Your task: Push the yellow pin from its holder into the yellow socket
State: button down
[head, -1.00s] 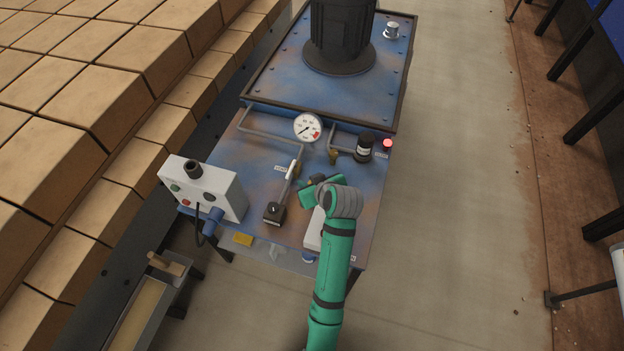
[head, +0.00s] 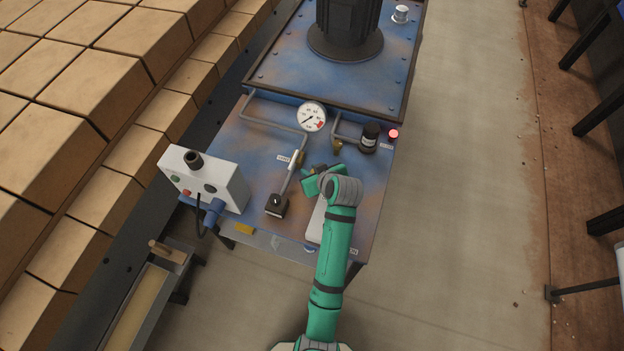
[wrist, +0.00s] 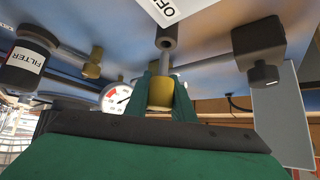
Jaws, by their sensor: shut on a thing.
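In the wrist view the two green fingers of my gripper (wrist: 163,84) are shut on a yellow, brass-like cylinder (wrist: 159,97). A dark grey sleeve on a metal rod (wrist: 167,40) stands just beyond the fingertips. I cannot tell whether it touches the yellow cylinder. In the head view my gripper (head: 318,176) is low over the right middle of the blue panel (head: 245,150), and my wrist hides most of what it holds. I cannot make out a separate yellow pin holder or yellow socket in either view.
A lever on a black block (head: 276,205) stands left of my gripper. A gauge (head: 312,116) and black filter (head: 369,136) are behind it. A grey control box (head: 204,178) is at the left edge, and a yellow patch (head: 244,229) is on the front edge.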

jog(key=shift+f, duration=2.4)
jog(key=shift+f, duration=0.2)
jog(key=c, duration=1.5)
grip_release()
jog(key=v, duration=1.1)
jog(key=shift+w+a+r, duration=0.1)
jog(key=shift+a, duration=0.1)
